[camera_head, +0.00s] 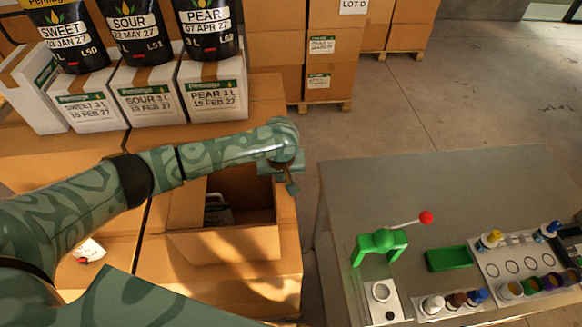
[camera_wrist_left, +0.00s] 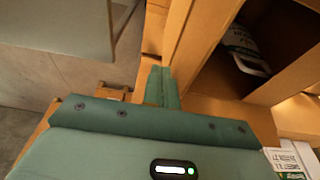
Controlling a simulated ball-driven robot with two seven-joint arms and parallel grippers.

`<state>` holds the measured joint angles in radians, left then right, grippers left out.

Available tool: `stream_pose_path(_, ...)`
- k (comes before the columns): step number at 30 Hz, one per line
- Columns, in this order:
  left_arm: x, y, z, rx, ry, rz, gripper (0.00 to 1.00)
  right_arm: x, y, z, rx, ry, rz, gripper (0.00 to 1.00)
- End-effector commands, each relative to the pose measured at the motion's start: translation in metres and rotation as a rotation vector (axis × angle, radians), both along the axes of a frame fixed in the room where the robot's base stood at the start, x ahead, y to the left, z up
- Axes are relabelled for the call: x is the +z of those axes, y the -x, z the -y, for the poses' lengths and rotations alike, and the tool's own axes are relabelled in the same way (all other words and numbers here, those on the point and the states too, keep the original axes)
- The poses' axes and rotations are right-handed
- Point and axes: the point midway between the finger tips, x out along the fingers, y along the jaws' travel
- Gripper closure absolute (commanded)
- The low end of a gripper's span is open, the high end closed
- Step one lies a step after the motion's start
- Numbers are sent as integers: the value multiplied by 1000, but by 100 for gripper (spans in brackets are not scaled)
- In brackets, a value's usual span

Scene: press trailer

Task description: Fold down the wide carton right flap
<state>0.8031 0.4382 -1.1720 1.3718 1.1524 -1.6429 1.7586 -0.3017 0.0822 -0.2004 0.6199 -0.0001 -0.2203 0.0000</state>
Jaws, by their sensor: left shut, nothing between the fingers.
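The wide carton (camera_head: 222,246) stands open on brown boxes, with a pale labelled item (camera_head: 217,210) inside. It also shows in the left wrist view (camera_wrist_left: 292,82), where the labelled item (camera_wrist_left: 243,50) lies within. My left gripper (camera_head: 291,187) is at the carton's right side, near its top edge, pointing down. In the left wrist view its fingers (camera_wrist_left: 162,88) are together and empty, beside a brown cardboard edge. I cannot tell whether they touch the right flap or how far that flap is tilted. My right gripper is out of view.
A grey table (camera_head: 440,185) stands to the right, holding a green press (camera_head: 381,243) with a red-knobbed lever, a green block (camera_head: 447,259) and several small bottles. White cartons with black pouches (camera_head: 135,35) stand behind my arm. Floor shows between boxes and table.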

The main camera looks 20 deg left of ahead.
Motion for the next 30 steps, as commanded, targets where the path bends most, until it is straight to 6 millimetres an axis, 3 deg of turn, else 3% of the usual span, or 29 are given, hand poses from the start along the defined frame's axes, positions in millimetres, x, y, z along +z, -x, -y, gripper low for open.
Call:
stream_pose_path(2,4,4,-8,0,-2,0,100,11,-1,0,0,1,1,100)
stream_pose_path(13,-1,17,-43,1,-2,0,100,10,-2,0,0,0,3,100)
stream_pose_path(30,-23,28,-67,2,0,-1,100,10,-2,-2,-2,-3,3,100)
